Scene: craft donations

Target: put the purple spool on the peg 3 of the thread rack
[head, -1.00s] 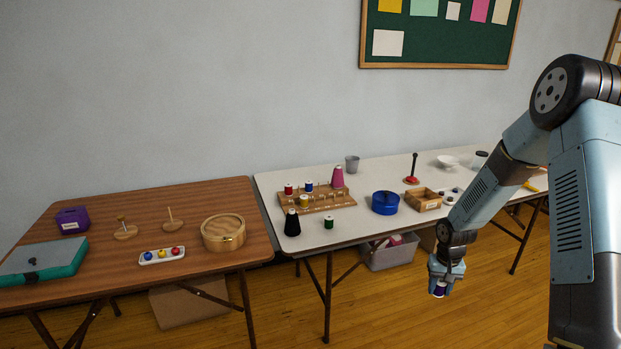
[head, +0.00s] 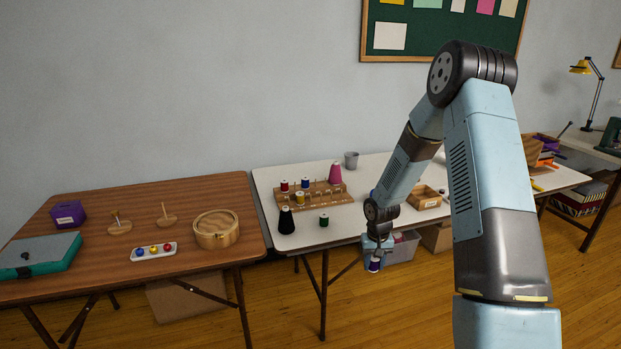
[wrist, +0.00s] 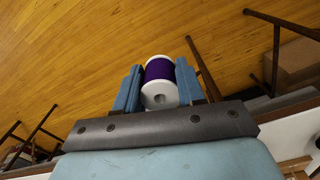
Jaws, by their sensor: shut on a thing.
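My gripper (head: 375,256) is shut on the purple spool (head: 375,266), in front of the white table's front edge and over the floor. In the wrist view the purple spool (wrist: 160,72), with white ends, sits between my two fingers (wrist: 157,90). The wooden thread rack (head: 318,193) stands on the white table to the left of my gripper.
A black cone (head: 286,221) and a green spool (head: 323,220) stand in front of the rack. A grey cup (head: 351,159) is behind it. A wooden box (head: 424,197) is on the right. The brown table (head: 150,204) stands at the left.

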